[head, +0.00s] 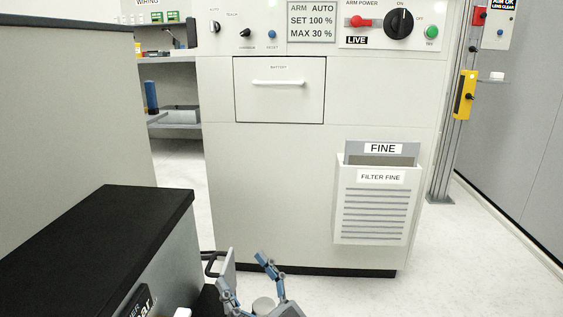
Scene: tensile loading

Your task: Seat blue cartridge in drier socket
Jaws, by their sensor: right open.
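A blue upright cylinder (151,96) stands on a shelf in the left background; it may be the blue cartridge, but it is too small to be sure. I cannot make out a drier socket in this view. My right gripper (242,271) is at the bottom edge, left of centre, with its two blue-grey fingers spread apart and nothing between them. It is low in front of the machine cabinet, far from the blue cylinder. My left gripper is not in view.
A large pale cabinet (270,190) with a battery drawer (279,100) and a filter holder (370,215) marked FINE fills the middle. A dark-topped grey bench (65,110) stands at left. A metal post (447,150) stands right; pale floor (490,260) is clear there.

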